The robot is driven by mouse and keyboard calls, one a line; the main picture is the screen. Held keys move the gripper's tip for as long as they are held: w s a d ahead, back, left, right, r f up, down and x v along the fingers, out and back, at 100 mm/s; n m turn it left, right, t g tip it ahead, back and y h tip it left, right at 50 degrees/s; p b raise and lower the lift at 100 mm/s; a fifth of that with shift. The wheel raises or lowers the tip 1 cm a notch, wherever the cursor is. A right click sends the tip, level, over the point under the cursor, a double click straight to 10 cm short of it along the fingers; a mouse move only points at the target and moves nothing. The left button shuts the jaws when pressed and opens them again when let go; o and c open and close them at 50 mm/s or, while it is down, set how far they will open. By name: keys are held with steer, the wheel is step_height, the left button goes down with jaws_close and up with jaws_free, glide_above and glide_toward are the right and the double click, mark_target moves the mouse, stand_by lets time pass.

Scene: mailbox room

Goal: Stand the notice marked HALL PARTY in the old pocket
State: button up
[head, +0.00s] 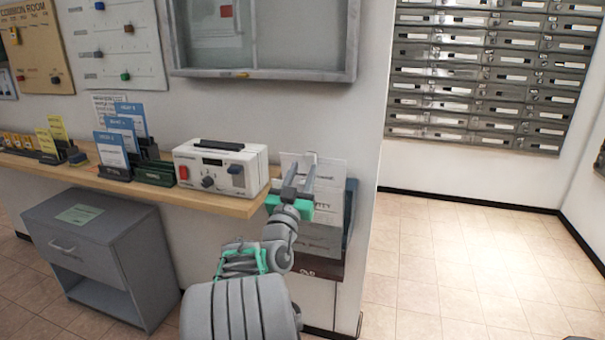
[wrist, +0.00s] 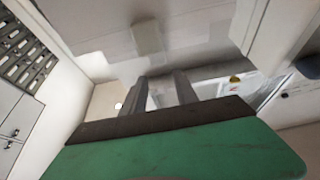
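My gripper (head: 299,176) is raised in front of the wall rack at the right end of the shelf. Its two fingers look apart, with a gap between them and nothing clearly held; the fingers also show in the wrist view (wrist: 166,92). Behind it stands a white notice (head: 334,188) with partly hidden lettering that seems to end in "TY". I cannot read it fully. It is upright in a dark wall pocket (head: 322,266), whose lettering is partly covered by my arm. I cannot tell whether the gripper touches the notice.
A white box with knobs (head: 220,166) stands on the wooden shelf (head: 225,203) just left of my gripper. Blue-topped notices (head: 117,142) stand in dark green holders farther left. A grey cabinet (head: 105,250) is below. Mailboxes (head: 490,75) line the far wall; the floor at right is clear.

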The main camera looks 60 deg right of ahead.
steer(key=o, duration=0.3)
steer(key=b+v, duration=0.2)
steer(key=v, duration=0.5)
steer(key=shift+a+f, duration=0.15)
steer(key=shift+a, duration=0.25)
